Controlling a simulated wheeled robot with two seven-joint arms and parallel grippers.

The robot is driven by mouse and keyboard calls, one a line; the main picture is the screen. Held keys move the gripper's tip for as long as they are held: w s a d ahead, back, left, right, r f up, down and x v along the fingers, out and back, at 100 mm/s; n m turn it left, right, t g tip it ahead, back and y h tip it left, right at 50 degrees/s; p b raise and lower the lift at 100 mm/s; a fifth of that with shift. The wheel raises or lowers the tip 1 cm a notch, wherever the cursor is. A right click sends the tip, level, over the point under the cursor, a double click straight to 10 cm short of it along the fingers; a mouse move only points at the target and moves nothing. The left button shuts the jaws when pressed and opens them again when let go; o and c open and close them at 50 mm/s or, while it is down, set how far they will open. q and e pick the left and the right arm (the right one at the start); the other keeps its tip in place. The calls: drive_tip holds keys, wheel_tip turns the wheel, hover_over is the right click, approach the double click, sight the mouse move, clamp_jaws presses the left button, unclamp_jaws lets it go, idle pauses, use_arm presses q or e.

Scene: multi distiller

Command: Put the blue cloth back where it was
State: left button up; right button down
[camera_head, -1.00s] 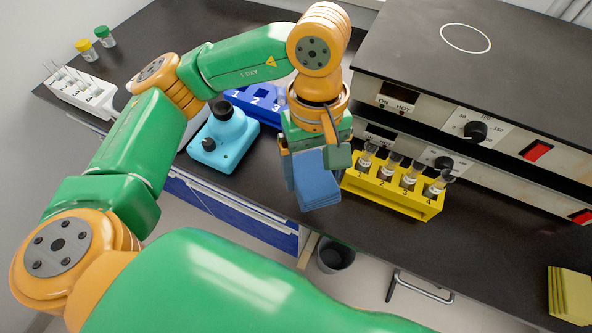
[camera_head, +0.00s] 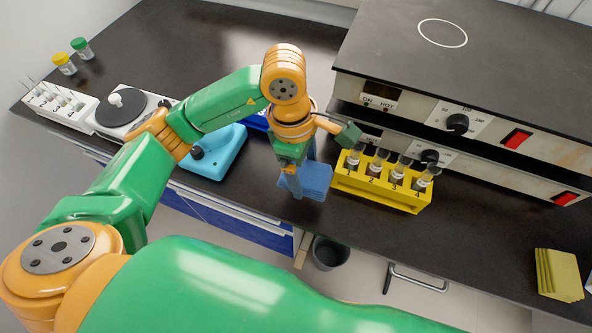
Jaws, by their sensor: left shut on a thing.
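The blue cloth (camera_head: 317,181) is a folded pad low at the front of the dark bench, just left of the yellow tube rack (camera_head: 383,186). My left gripper (camera_head: 299,178) points down at it and is shut on it. Part of the cloth is hidden behind the finger, and I cannot tell whether its underside touches the bench. My right gripper is not in view.
A light-blue device (camera_head: 228,158) and a blue rack (camera_head: 258,121) stand left of the gripper. Stacked heating units (camera_head: 460,125) stand behind the yellow rack. A yellow cloth stack (camera_head: 557,273) lies at the far right. The bench's front edge is close.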

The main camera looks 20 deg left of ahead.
use_arm(q)
drive_tip(key=f, duration=0.1)
drive_tip(key=w+a+f, duration=0.1)
drive_tip(key=a+f, duration=0.1)
drive_tip(key=shift+w+f, duration=0.2)
drive_tip(key=shift+w, duration=0.15)
wheel_tip(320, 180, down, 3)
drive_tip(key=shift+w+a+r+p, duration=0.1)
drive_tip(key=shift+a+p, duration=0.05)
drive_tip(key=shift+p, duration=0.6)
drive_tip(key=shift+f, duration=0.45)
drive_tip(key=o, duration=0.8)
drive_tip(key=shift+f+b, duration=0.1)
drive_tip(key=shift+b, duration=0.25)
drive_tip(key=shift+o, duration=0.9)
drive_tip(key=shift+r+p, duration=0.3)
drive_tip(key=shift+p, duration=0.05)
drive_tip(key=shift+w+r, duration=0.1)
drive_tip(key=shift+r, duration=0.3)
drive_tip(key=r, duration=0.3)
drive_tip(key=a+r+b, duration=0.1)
drive_tip(key=r, duration=0.7)
drive_tip(key=shift+a+b, duration=0.35)
